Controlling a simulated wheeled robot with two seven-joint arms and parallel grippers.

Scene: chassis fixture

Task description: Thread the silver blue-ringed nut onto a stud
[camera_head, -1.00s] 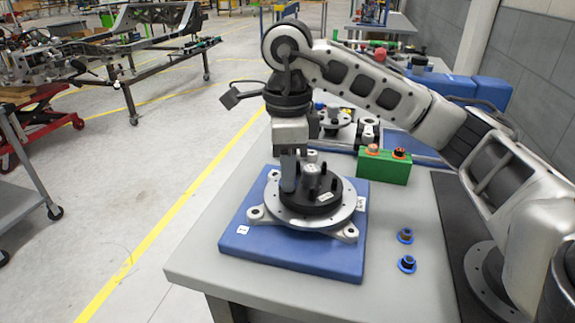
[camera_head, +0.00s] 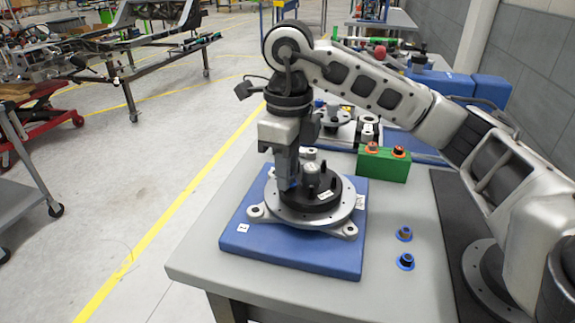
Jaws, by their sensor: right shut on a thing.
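My right gripper (camera_head: 287,184) points down at the left side of the dark round hub (camera_head: 322,203) and is shut. A small spot of blue shows at its fingertips, which fits the blue-ringed nut, but the fingers hide most of it. The hub sits on a silver flanged plate (camera_head: 284,214) on a blue base (camera_head: 290,250). The stud under the fingers is hidden; I cannot tell whether the nut touches it. Two other blue-ringed nuts, an upper one (camera_head: 404,233) and a lower one (camera_head: 406,262), lie on the table to the right. My left gripper is out of view.
A green block (camera_head: 382,168) with two orange-ringed pieces stands behind and right of the fixture. Another metal fixture (camera_head: 334,118) stands farther back. The grey tabletop (camera_head: 350,295) is clear in front, and its left edge runs close to the blue base.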

